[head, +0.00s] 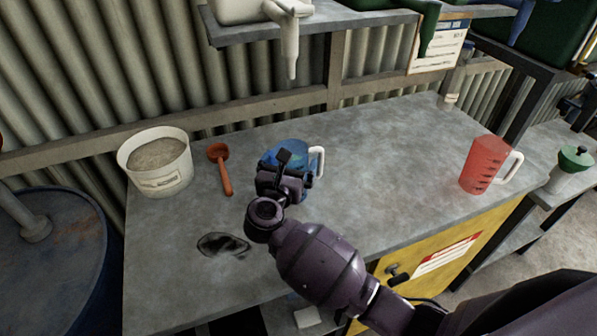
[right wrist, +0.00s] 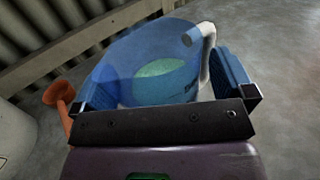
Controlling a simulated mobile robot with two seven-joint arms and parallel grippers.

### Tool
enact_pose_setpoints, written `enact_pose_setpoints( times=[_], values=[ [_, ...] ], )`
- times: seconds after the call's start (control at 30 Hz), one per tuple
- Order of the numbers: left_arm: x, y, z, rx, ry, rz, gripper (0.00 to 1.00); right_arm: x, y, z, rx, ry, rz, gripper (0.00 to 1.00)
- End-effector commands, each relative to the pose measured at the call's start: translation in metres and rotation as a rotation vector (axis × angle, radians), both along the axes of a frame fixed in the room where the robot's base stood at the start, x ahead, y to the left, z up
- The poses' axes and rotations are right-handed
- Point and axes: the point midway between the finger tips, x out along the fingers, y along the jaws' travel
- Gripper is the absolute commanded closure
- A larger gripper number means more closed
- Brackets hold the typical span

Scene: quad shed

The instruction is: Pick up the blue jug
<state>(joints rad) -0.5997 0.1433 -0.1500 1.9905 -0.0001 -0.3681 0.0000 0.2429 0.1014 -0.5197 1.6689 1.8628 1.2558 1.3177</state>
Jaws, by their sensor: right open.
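The blue jug (head: 270,157) stands on the grey workbench, partly hidden behind my right gripper (head: 284,175) in the head view. Its white handle (head: 317,161) points to the right. In the right wrist view the see-through blue jug (right wrist: 150,62) sits between the two spread fingers of my right gripper (right wrist: 172,85). The white handle (right wrist: 208,45) shows close to the right finger. Something light green shows inside the jug. I cannot tell whether either finger touches it. My left gripper is not in view.
On the grey workbench (head: 390,140), a white bucket (head: 156,178) of grey material and an orange scoop (head: 224,172) are left of the jug. A red jug (head: 484,164) stands far right. A shelf (head: 360,20) with a hanging spout overhangs the back. Bench between the jugs is clear.

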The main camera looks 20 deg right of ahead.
Motion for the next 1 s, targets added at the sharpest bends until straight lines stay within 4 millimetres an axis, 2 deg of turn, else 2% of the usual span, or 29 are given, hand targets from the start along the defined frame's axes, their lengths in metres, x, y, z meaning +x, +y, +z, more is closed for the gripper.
enact_pose_setpoints(
  times=[0.3,0.7,0.73,0.77,1.0],
  values=[
    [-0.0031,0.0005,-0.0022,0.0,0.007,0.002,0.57,0.0039,-0.0026,0.0002,0.001,0.0,0.0,0.0],
    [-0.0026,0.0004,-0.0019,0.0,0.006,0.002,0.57,0.0036,-0.0025,0.0001,0.001,0.0,0.0,0.61],
    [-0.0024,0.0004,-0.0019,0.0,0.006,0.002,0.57,0.0039,-0.0023,0.0014,0.0,-0.003,0.0,0.63],
    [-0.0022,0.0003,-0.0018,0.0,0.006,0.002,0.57,0.0039,-0.0023,0.0014,0.0,-0.003,0.0,0.69],
    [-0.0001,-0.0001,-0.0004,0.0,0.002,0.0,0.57,0.004,-0.0022,0.0039,0.002,-0.003,0.0,0.69]
  ],
)
